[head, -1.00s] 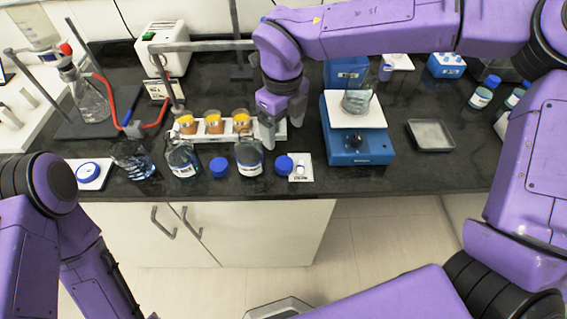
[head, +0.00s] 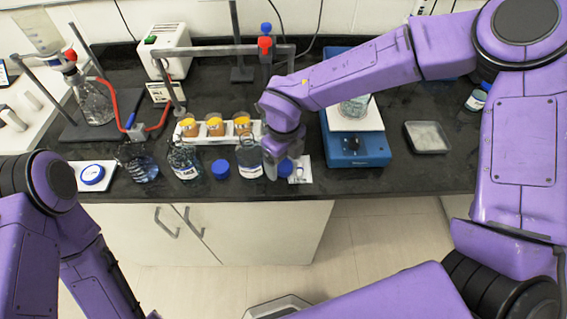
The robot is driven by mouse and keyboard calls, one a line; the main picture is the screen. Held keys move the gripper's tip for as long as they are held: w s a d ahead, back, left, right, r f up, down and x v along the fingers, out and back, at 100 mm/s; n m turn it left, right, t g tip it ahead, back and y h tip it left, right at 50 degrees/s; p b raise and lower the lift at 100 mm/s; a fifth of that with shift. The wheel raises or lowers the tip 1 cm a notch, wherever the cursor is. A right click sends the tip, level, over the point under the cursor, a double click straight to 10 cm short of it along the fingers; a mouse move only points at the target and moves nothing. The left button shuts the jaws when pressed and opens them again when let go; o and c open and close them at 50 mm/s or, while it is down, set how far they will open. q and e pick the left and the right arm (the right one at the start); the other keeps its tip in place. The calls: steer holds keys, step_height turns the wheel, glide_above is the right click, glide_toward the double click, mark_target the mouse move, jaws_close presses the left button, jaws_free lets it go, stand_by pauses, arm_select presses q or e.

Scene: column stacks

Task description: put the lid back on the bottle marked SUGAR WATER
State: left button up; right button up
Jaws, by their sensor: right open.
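Two open glass bottles with white labels stand near the front of the bench: a left bottle (head: 184,161) and a right bottle (head: 249,158). The label print is too small to read surely, so I cannot tell which is SUGAR WATER. One blue lid (head: 221,168) lies between the bottles. Another blue lid (head: 286,169) lies right of the right bottle. My right gripper (head: 282,161) is open and low, right of the right bottle and at the right lid, partly hiding it. I cannot tell whether it touches the lid. My left gripper is out of view.
A white rack with several orange-filled cups (head: 215,124) stands behind the bottles. A glass vessel (head: 138,164) and a white scale with a blue lid (head: 92,174) are to the left. A blue stirrer (head: 358,151) with a beaker stands right.

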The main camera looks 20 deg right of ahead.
steer(key=shift+f, duration=0.35)
steer(key=c, duration=1.1)
